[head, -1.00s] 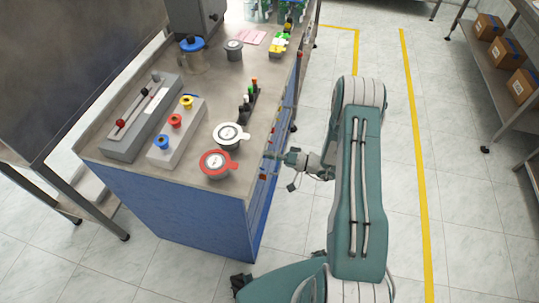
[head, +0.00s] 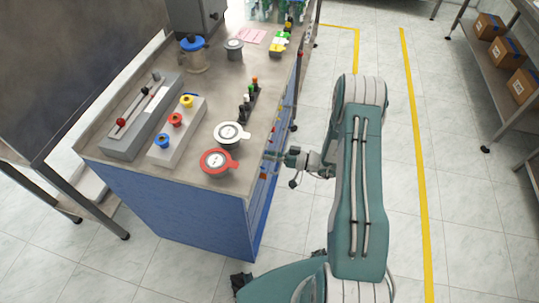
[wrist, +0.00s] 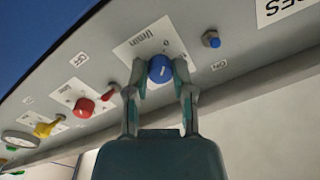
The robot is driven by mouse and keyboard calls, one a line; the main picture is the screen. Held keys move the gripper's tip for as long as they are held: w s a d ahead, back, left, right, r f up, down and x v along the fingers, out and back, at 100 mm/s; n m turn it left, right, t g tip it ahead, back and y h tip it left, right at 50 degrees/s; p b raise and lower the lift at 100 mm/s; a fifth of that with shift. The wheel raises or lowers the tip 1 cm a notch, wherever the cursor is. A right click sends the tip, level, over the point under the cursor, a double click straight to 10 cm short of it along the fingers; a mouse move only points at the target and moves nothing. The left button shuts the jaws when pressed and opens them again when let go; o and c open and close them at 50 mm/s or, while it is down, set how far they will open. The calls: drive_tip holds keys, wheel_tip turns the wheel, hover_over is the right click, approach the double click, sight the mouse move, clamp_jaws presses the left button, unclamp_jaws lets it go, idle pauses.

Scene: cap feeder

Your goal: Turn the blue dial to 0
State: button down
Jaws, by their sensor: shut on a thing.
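The blue dial (wrist: 160,69) sits on a grey panel in the wrist view, in front of a white label marked "l/min". My gripper (wrist: 160,82) reaches up from below with one finger on each side of the dial, shut on it. The dial's pointer and the exact number it faces are too small or hidden to read. In the head view my gripper (head: 272,157) is at the right side of the blue cabinet, and the blue dial is hidden there.
In the wrist view a red dial (wrist: 84,107) and a yellow dial (wrist: 43,129) sit left of the blue one.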

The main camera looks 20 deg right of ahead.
drive_tip(key=shift+w+d, duration=0.1)
idle(0.4)
drive_tip(key=shift+c, duration=2.4)
unclamp_jaws()
drive_tip(key=v, duration=1.2)
